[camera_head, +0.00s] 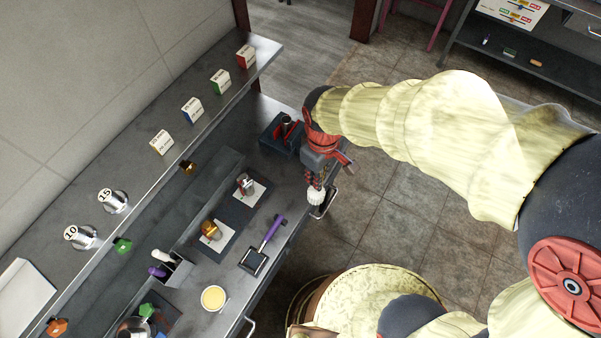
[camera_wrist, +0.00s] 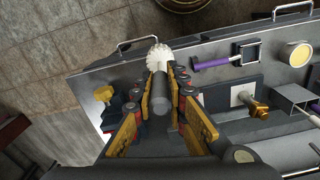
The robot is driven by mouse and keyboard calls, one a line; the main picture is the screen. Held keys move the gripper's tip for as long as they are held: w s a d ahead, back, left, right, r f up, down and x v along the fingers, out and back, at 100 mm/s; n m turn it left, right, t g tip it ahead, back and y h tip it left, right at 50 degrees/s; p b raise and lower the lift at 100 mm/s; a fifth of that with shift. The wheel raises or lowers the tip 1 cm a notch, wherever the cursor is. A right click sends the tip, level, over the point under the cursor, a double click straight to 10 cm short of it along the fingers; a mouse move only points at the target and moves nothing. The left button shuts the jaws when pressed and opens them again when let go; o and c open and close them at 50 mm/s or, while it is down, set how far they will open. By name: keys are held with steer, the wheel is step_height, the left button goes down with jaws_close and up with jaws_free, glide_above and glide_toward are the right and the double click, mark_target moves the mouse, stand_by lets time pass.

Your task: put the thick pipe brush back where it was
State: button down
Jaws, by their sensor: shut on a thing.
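My gripper (camera_head: 317,176) is shut on a brush with a round white bristle head (camera_head: 316,196), over the front edge of the steel counter. In the wrist view the white head (camera_wrist: 160,57) points away from my gripper (camera_wrist: 170,84), and its thick dark grey handle (camera_wrist: 186,104) runs back between the fingers. The head is clear of anything I can make out. No empty brush holder is clearly visible.
A purple-handled tool (camera_head: 272,231) and a yellow-filled dish (camera_head: 214,298) lie nearer. A shelf (camera_head: 136,173) along the wall holds small boxes and numbered steel weights. Drawer handles stick out from the counter front.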

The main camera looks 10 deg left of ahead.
steer(key=w+a+f, duration=0.6)
steer(key=w+f, duration=0.2)
steer(key=f, duration=0.3)
steer(key=shift+w+a+f, duration=0.15)
steer(key=shift+a+f, duration=0.05)
steer(key=shift+a, duration=0.15)
steer(key=shift+b, duration=0.3)
steer(key=shift+f, duration=0.2)
steer(key=c, duration=1.8)
jaws_free()
steer(key=shift+r, duration=0.1)
step_height(320, 180, up, 12)
steer(key=shift+p, duration=0.4)
